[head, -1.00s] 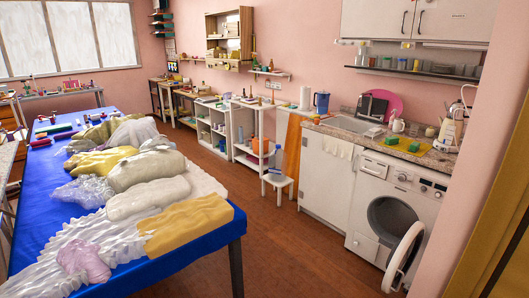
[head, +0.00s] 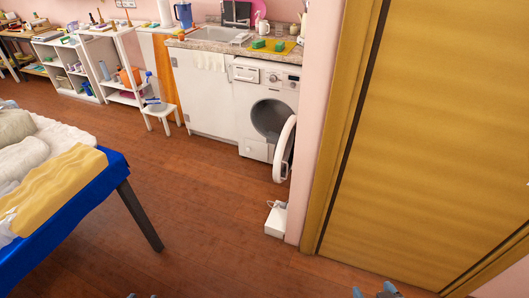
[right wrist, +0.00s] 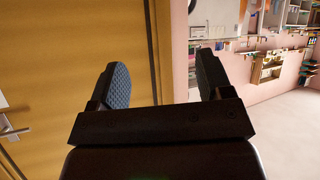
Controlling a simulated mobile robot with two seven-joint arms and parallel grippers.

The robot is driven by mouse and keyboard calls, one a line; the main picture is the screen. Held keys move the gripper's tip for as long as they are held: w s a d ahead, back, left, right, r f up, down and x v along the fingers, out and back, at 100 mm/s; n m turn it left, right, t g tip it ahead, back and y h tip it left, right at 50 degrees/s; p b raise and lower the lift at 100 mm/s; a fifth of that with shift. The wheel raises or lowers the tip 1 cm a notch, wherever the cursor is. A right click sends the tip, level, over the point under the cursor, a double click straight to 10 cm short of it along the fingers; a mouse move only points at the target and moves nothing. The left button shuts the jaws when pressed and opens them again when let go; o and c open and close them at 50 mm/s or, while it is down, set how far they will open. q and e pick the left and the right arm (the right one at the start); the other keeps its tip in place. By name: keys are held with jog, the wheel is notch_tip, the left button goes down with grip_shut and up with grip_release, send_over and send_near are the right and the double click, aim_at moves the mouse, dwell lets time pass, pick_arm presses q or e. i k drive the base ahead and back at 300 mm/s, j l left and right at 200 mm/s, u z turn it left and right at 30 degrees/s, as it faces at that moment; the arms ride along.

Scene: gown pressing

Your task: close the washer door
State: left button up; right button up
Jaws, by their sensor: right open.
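The white washer (head: 268,78) stands at the end of the counter, beside the pink wall edge. Its round door (head: 285,148) is swung open toward the right, with a pale rim, and the dark drum opening (head: 270,118) shows behind it. My right gripper (head: 373,292) shows only as fingertips at the bottom edge of the head view, far from the washer. In the right wrist view, the right gripper (right wrist: 163,82) has its two dark fingers wide apart with nothing between them.
A tan door (head: 430,130) with its frame fills the right side. A small white box (head: 276,220) lies on the floor by the wall corner. A blue-covered table (head: 95,205) stands at left, a white stool (head: 160,112) further back. The middle floor is clear.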

aim_at(283, 155)
jog(key=z, duration=0.35)
jog(key=i+z, duration=0.15)
jog(key=i, duration=0.25)
jog(key=i+j+z, duration=0.1)
jog(key=i, duration=0.3)
jog(key=i+j+z, duration=0.15)
jog(key=i, duration=0.25)
jog(key=j, duration=0.1)
